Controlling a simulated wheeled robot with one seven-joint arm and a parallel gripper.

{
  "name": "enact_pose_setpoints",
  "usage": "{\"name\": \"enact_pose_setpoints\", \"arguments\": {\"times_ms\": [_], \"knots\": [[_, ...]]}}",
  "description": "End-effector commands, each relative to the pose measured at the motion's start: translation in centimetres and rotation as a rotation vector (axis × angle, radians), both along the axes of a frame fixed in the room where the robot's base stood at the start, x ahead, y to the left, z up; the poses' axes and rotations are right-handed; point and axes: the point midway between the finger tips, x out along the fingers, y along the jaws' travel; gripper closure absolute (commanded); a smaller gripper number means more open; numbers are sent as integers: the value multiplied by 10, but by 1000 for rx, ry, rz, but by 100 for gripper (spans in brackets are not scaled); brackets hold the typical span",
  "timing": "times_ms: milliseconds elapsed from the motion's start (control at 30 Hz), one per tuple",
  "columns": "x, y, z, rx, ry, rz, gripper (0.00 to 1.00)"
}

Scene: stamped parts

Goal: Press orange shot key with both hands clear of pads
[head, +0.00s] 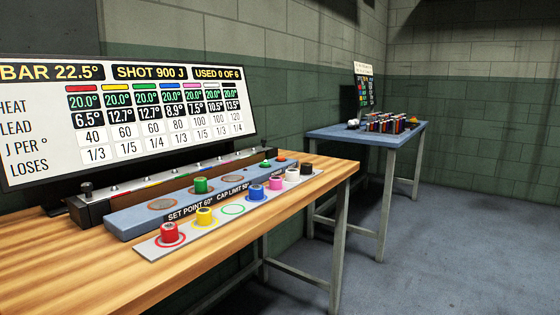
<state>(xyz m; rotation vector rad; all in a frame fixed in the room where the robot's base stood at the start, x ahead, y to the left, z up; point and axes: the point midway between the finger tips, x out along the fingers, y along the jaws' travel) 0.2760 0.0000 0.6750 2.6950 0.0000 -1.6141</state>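A green cylinder (200,185) stands on one pad. The pad to its left (161,205) is bare, and the one to its right (235,174) also looks bare. My gripper is not in view, and no hand shows over the pads.
A pale strip (150,248) in front holds red (170,232), yellow (204,216), blue (255,193), pink, white and black cylinders; its green ring (232,209) is empty. A display board (130,120) reads "USED 0 OF 6". A blue table (340,132) stands behind right; floor between is clear.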

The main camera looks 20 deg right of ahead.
Motion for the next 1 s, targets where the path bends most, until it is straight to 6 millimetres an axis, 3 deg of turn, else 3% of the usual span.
{"name": "enact_pose_setpoints", "arguments": {"times_ms": [200,600,1000], "knots": [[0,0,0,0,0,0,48],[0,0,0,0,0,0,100],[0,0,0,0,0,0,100]]}}
